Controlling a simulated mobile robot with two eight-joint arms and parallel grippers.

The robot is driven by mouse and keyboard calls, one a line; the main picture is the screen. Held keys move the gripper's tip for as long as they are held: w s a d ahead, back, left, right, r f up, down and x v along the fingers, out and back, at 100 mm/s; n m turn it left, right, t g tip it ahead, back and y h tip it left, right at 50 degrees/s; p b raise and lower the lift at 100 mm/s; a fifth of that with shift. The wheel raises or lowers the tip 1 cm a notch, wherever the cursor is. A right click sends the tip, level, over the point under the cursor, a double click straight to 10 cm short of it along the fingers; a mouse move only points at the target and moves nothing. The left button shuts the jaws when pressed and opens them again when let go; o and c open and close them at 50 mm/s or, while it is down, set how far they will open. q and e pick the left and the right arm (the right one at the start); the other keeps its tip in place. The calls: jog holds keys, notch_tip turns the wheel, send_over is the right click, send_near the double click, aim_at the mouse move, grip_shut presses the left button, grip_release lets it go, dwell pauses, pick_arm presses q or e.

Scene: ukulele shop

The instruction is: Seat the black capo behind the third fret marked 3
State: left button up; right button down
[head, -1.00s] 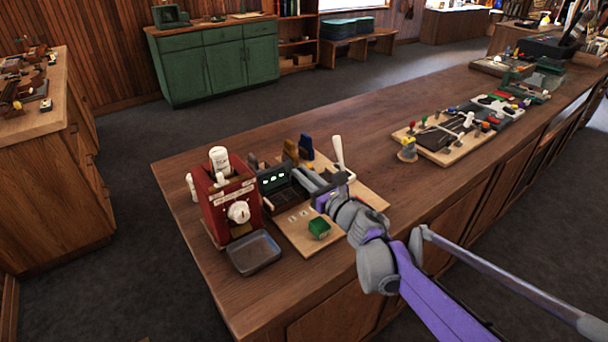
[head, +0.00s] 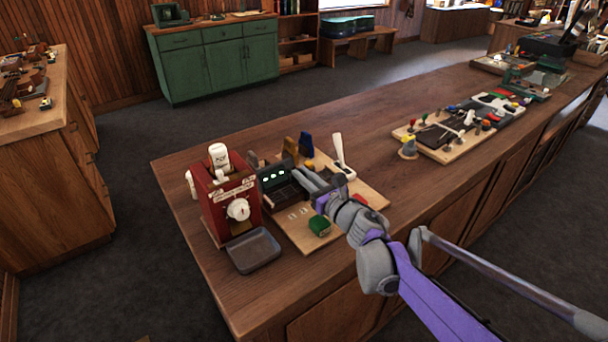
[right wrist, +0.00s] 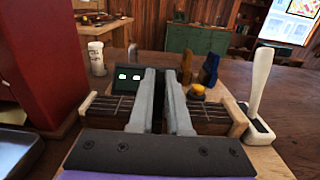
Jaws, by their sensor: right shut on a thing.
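My right gripper (head: 302,177) reaches in from the right over a wooden board. In the right wrist view its two grey fingers (right wrist: 167,75) are close together, shut on a narrow dark thing between them, which I take to be the black capo (right wrist: 167,88). Most of it is hidden by the fingers. A dark neck with strings and frets (right wrist: 108,107) runs crosswise beyond the fingers and shows on both sides of them. The fingers hide its middle, so I cannot tell which fret they are at or whether the capo touches it. My left gripper is not in view.
A dark display with green lights (head: 276,178) stands behind the neck. A red box-shaped device (head: 222,205) and a grey tray (head: 253,250) are to the left. A white lever (head: 339,150) rises at the right. A green block (head: 320,225) lies in front.

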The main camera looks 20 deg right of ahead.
jog(key=c, duration=1.2)
grip_release()
jog(key=shift+f, duration=0.1)
jog(key=shift+o, duration=0.2)
jog(key=shift+p+v, duration=0.65)
jog(key=shift+v, duration=4.85)
